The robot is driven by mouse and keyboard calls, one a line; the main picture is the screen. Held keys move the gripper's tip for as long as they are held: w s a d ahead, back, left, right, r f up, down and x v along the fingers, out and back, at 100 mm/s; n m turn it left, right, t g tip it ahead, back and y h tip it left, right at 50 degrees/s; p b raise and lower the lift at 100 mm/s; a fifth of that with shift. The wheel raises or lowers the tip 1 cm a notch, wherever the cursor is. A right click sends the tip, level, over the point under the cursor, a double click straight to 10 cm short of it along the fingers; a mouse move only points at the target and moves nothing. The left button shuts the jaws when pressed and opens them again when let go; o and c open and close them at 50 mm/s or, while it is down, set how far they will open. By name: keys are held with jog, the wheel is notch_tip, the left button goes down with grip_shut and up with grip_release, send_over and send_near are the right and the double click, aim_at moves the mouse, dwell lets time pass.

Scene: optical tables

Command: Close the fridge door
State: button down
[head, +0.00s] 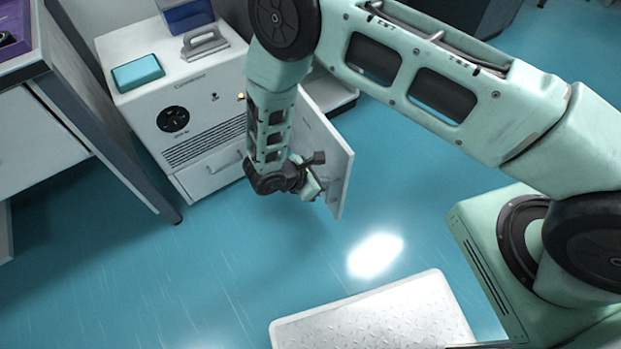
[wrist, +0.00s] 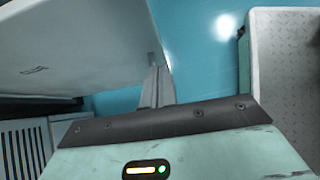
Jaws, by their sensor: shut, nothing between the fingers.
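The fridge door (head: 327,160) is a white panel standing open, swung out into the floor space to the right of the white unit with the dial. In the wrist view the door (wrist: 75,45) fills the upper left. My gripper (head: 316,186) is at the door's lower outer part, on its left face in the head view. Its fingers (wrist: 157,85) are shut and empty, their tips close to the door's edge; I cannot tell whether they touch. My arm hides the hinge side and much of the fridge interior.
The white unit (head: 138,110) carries a teal box (head: 138,72) and a grey handled object (head: 204,42). A table leg (head: 150,190) stands at left. A treadplate step (head: 375,318) lies in front. The blue floor between door and step is clear.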

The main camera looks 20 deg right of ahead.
aim_at(345, 176)
jog(key=shift+w+d+f, duration=0.1)
jog(key=shift+w+d, duration=0.15)
jog(key=shift+d, duration=0.8)
jog(key=shift+w+d+f, duration=0.1)
jog(key=shift+w+d, duration=0.1)
jog(key=shift+d, duration=0.85)
jog(key=shift+d, duration=0.1)
